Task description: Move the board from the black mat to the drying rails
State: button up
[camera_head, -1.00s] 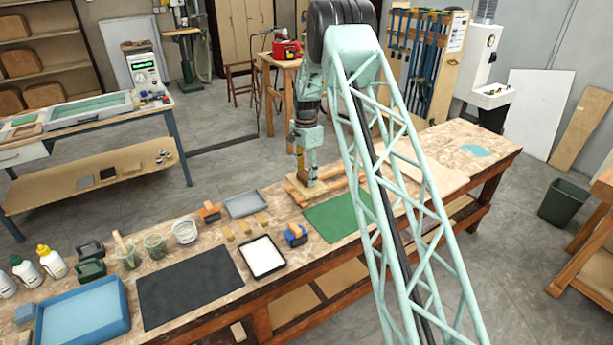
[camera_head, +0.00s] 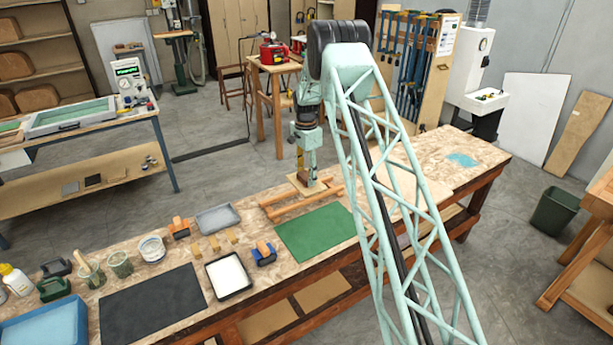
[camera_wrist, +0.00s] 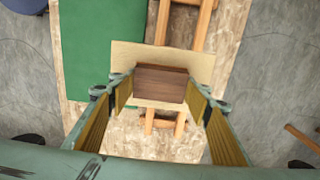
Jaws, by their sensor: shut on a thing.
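The board (camera_wrist: 125,58) is a pale, thin rectangle with a dark brown wooden block (camera_wrist: 162,83) on top. In the head view the board (camera_head: 294,184) is over the drying rails (camera_head: 275,212), two parallel orange-brown wooden bars. My gripper (camera_head: 307,176) points down over it. In the wrist view my gripper (camera_wrist: 162,95) has its fingers on both sides of the block. The rails (camera_wrist: 206,22) show beyond both edges of the board and run beneath it. I cannot tell whether the board touches them. The black mat (camera_head: 150,308) is bare at the front left.
A green mat (camera_head: 315,230) lies in front of the rails. A white-filled tray (camera_head: 228,273), an orange-and-blue tool (camera_head: 264,252) and a grey tray (camera_head: 218,217) are left of it. Jars and a blue tray (camera_head: 45,328) stand farther left. The bench's right end is mostly clear.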

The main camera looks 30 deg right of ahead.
jog(key=shift+d, duration=0.2)
dwell(0.5)
jog(key=shift+f+b, duration=0.3)
jog(key=shift+f, duration=2)
jog(key=shift+f+b, duration=0.7)
jog(key=shift+f, duration=0.5)
jog(key=shift+f, duration=0.5)
jog(key=o, duration=1)
